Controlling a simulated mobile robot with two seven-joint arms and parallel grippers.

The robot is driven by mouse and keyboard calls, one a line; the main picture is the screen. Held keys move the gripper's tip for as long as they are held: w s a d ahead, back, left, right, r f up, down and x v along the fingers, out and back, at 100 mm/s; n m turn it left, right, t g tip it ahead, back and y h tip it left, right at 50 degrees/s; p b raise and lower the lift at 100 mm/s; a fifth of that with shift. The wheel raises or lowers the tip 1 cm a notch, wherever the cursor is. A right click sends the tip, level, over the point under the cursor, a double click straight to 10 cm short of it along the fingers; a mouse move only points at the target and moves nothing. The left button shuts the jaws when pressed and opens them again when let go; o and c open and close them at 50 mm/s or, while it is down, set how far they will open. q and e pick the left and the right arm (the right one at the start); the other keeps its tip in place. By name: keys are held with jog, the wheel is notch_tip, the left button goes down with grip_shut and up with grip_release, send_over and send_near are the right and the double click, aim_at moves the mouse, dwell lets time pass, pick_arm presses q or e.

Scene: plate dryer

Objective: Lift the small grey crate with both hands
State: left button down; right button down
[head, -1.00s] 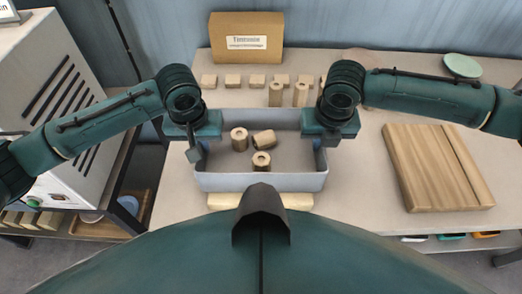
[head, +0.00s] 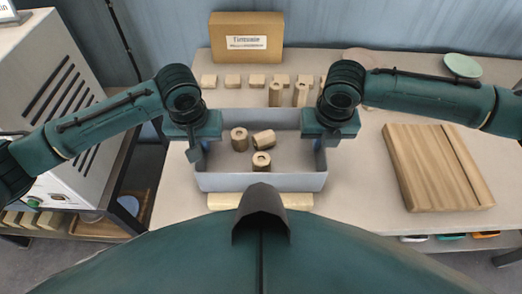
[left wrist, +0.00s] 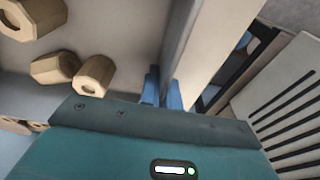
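The small grey crate (head: 262,182) stands on the table in the head view, with several wooden hollow blocks (head: 261,162) lying and standing in it. My left gripper (head: 198,150) is at the crate's left wall. In the left wrist view its two blue fingers (left wrist: 161,90) are close together, one on each side of the crate wall (left wrist: 186,45), and look shut on it. My right gripper (head: 325,143) is at the crate's right wall, pointing down. Its fingers are mostly hidden by its own body, so their closure cannot be made out.
Behind the crate are a row of small wooden blocks (head: 232,81), wooden cylinders (head: 300,94) and a cardboard box (head: 246,30). A wooden board (head: 435,167) lies at right. A pale wooden strip (head: 222,201) lies in front. A white slotted cabinet (head: 60,95) stands at left.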

pick_arm(q)
jog(key=shift+r, duration=0.2)
pick_arm(e)
jog(key=shift+r, duration=0.2)
